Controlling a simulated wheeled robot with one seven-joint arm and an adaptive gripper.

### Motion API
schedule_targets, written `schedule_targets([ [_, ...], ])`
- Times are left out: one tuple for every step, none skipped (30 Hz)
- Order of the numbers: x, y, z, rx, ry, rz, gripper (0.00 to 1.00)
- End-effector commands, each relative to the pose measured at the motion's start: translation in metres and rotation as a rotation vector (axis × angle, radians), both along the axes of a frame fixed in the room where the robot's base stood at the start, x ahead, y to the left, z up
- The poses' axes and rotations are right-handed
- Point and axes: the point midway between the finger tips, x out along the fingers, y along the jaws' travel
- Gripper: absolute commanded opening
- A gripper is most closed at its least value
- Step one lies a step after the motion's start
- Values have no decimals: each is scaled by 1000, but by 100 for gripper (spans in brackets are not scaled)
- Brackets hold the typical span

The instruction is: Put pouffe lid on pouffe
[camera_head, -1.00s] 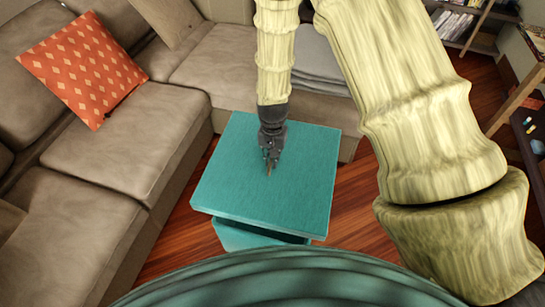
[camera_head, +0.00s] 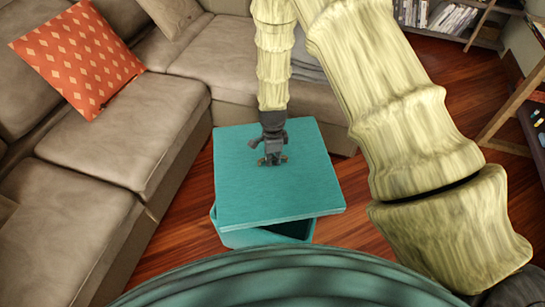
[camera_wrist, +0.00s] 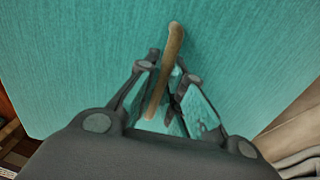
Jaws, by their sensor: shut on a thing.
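The pouffe lid (camera_head: 285,195) is a flat teal square in the head view. My gripper (camera_head: 272,161) is over its back middle part, shut on the lid's thin brown handle, which shows in the wrist view (camera_wrist: 170,60). The pouffe (camera_head: 245,238) is a teal box below the lid. The lid hides most of it and is turned relative to it. The lid overhangs to the right, while a pouffe corner shows at the left. A dark gap shows under the lid's front right edge. I cannot tell whether lid and pouffe touch.
A beige sofa (camera_head: 125,130) runs along the left and behind, with an orange patterned cushion (camera_head: 78,60) on it. Bare wooden floor (camera_head: 375,250) lies to the right. Shelves (camera_head: 480,30) stand at the back right.

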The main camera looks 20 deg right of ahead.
Motion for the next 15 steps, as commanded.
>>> schedule_targets([
  [3, -1, -8, -1, -2, -53, 0],
  [4, -1, -12, -1, -2, -87, 0],
  [5, -1, -16, -1, -2, -132, 0],
  [6, -2, -19, -1, -1, -165, 0],
  [6, -2, -23, -1, 0, -196, 0],
  [8, -2, -27, -1, 0, -237, 0],
  [8, -3, -29, -2, -1, -265, 0],
  [9, -3, -32, -2, -1, -291, 0],
  [10, -3, -34, -2, -1, -323, 0],
  [11, -3, -36, -2, -1, -345, 0],
  [11, -3, -38, -2, -1, -366, 0],
  [12, -4, -40, -2, -1, -389, 0],
  [12, -4, -41, -3, -1, -404, 0],
  [12, -4, -43, -3, -1, -417, 0],
  [13, -4, -44, -3, -1, -432, 0],
])
